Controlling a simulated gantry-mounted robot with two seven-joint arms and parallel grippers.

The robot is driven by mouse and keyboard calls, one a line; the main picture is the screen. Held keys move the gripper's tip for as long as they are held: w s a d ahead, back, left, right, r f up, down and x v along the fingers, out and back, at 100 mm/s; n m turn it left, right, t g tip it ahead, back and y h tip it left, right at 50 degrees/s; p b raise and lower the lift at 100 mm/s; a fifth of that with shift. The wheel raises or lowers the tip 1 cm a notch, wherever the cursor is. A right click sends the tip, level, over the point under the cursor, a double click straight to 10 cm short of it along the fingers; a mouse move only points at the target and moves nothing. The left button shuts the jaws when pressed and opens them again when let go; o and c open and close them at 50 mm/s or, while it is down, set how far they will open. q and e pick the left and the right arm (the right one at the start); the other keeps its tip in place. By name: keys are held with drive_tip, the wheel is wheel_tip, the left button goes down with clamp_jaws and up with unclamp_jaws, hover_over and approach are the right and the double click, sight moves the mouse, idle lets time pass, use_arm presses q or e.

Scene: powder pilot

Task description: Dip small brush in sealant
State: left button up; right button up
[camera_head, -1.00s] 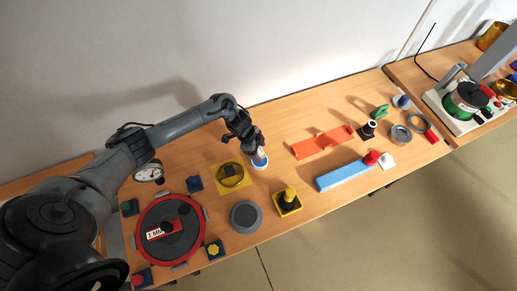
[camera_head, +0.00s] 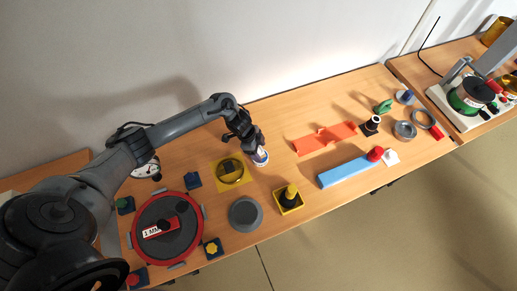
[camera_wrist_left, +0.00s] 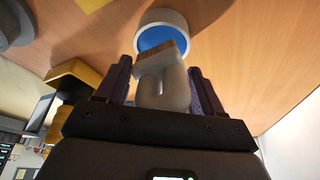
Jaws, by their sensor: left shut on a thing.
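My left gripper (camera_head: 252,138) is over a small white cup (camera_head: 261,160) in the head view. In the left wrist view, the gripper (camera_wrist_left: 160,74) is shut on a small brush (camera_wrist_left: 163,90) with a pale grey looped handle and a brown bristle edge. The bristle end points at the white cup (camera_wrist_left: 163,17), whose inside shows blue sealant (camera_wrist_left: 162,38). The bristles overlap the cup's near edge in the picture; I cannot tell whether they touch the sealant. The brush is hidden or too small in the head view. My right gripper is not in view.
A yellow square plate (camera_head: 230,171) with a ring is left of the cup. A grey round lid (camera_head: 245,214) and a yellow-black block (camera_head: 289,197) are in front. Orange (camera_head: 325,138) and blue (camera_head: 348,170) pieces lie to the right. A wall stands behind the table.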

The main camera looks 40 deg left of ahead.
use_arm(q)
drive_tip(key=shift+f, duration=0.35)
idle(0.5)
drive_tip(key=shift+f+b, duration=0.2)
drive_tip(key=shift+b, duration=0.1)
idle(0.3)
drive_tip(key=shift+f, duration=0.1)
idle(1.1)
drive_tip(key=shift+p, duration=0.3)
drive_tip(key=shift+r+p, duration=0.85)
drive_tip(key=shift+r, duration=0.1)
wheel_tip(320, 180, up, 5)
drive_tip(key=p, duration=0.5)
drive_tip(key=shift+r+p, duration=0.15)
drive_tip(key=shift+p, duration=0.2)
